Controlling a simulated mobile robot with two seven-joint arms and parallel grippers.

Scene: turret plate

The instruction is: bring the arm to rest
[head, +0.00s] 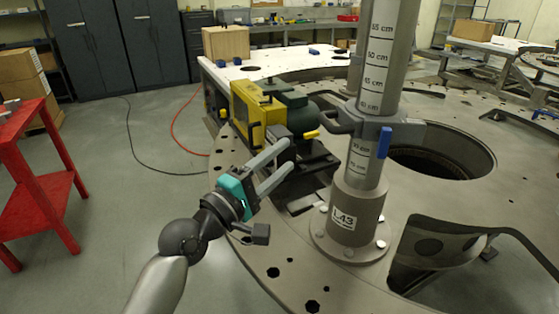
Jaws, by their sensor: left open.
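My left gripper (273,167) is open, with nothing between its two pale fingers. It hangs over the left edge of the grey turret plate (275,262), left of the post. Its arm comes up from the bottom left. The yellow and green machine (262,112) is just beyond the fingertips; I cannot tell whether they touch it. My right gripper is not in view.
A measuring post (372,90) with a clamp and blue handle (384,143) rises right of my gripper. A round opening (440,165) lies right of it. A red stand (35,190) is at far left. Grey floor between is clear, except for cables (175,125).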

